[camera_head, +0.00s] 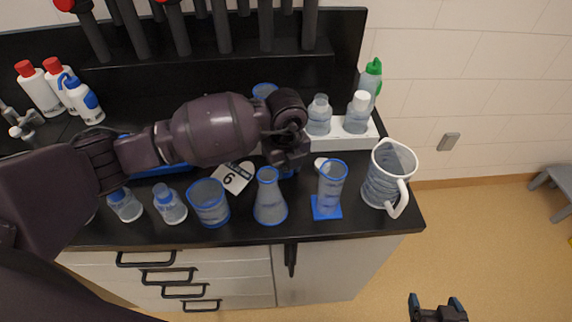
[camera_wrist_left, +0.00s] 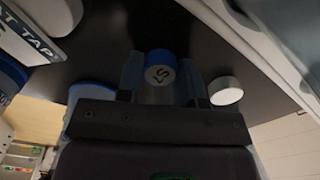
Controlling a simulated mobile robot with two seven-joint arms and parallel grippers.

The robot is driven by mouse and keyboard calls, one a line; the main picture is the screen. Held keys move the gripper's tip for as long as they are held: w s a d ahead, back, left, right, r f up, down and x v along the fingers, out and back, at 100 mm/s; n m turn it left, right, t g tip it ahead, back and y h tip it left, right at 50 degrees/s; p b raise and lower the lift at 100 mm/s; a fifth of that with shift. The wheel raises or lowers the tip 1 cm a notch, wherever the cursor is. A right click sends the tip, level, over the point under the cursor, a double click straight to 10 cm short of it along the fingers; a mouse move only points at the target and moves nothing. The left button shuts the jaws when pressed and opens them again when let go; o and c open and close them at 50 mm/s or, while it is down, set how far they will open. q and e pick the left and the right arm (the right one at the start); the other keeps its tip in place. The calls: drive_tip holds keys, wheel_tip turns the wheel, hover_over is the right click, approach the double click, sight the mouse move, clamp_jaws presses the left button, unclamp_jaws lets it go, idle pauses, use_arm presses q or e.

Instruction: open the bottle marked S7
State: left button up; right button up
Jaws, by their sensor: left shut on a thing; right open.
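I cannot tell whether the fingers hold only the cap or also the bottle's neck. In the head view my left gripper (camera_head: 290,165) is low over the counter and hides most of the bottle; only a bit of blue shows under it. My right gripper (camera_head: 438,308) is open and empty in front of the counter, over the floor.
A flask (camera_head: 269,198), a beaker (camera_head: 209,205), a cylinder (camera_head: 330,188) and a jug (camera_head: 388,183) stand along the front of the counter (camera_head: 350,224). A sign (camera_head: 232,177) and a white round thing (camera_wrist_left: 225,91) are close to my left gripper. Behind it stand bottles (camera_head: 319,115).

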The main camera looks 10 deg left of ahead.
use_arm(q)
drive_tip(key=o, duration=1)
drive_tip(key=shift+f, duration=0.1)
